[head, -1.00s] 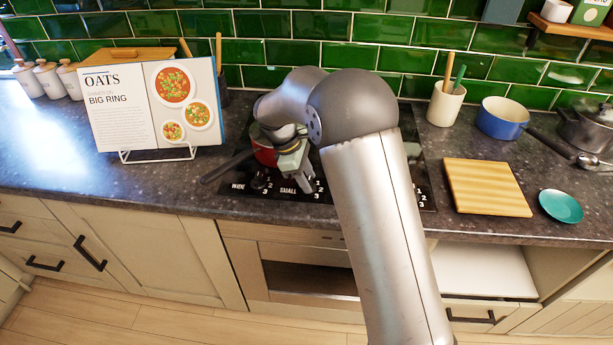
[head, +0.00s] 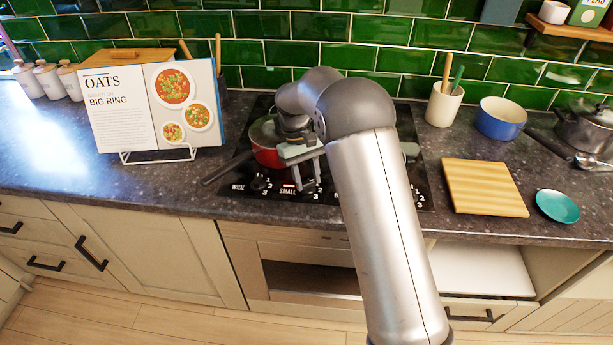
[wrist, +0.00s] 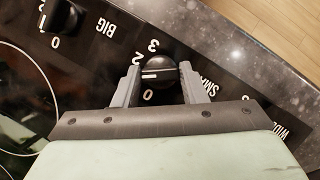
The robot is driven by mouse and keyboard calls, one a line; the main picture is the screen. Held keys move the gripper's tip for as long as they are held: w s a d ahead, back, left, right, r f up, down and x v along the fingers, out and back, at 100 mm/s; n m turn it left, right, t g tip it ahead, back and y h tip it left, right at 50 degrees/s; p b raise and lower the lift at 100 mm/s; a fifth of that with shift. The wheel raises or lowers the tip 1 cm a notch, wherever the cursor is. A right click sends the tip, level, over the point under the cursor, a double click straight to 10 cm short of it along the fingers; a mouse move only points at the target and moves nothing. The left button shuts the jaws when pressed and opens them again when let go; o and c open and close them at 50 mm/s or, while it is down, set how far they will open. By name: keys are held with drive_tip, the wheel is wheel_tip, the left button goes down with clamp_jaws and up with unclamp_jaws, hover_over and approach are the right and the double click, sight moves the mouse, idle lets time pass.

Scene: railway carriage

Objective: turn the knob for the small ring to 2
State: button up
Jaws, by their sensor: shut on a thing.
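The black knob (wrist: 158,72) beside the word SMALL (wrist: 194,86) sits between the fingers of my gripper (wrist: 160,84) in the wrist view. The gripper is shut on it. The knob's white line points left in that view, between the 0 (wrist: 148,94) and the 2 (wrist: 137,57), where the left finger seems to hide the 1. The 3 (wrist: 153,45) shows beyond the 2. In the head view my gripper (head: 308,180) is over the front of the black hob (head: 232,182), and a red glow shows at the SMALL label (head: 288,189).
A red pot (head: 266,157) stands on the hob behind my gripper, its handle pointing left. The BIG knob (wrist: 66,17) is to the left in the wrist view. A cookbook (head: 120,108) stands left of the hob. A wooden board (head: 484,187) lies to the right.

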drive_tip(key=m+y, duration=0.1)
drive_tip(key=m, duration=0.2)
drive_tip(key=m+y, duration=0.1)
drive_tip(key=m, duration=0.2)
drive_tip(key=shift+d+m+y, duration=0.15)
drive_tip(key=shift+m+y, duration=0.15)
idle(0.5)
drive_tip(key=o, duration=1)
drive_tip(key=shift+w+r, duration=0.1)
drive_tip(key=v, duration=1.7)
drive_tip(key=shift+w, duration=0.15)
drive_tip(key=shift+r, duration=0.1)
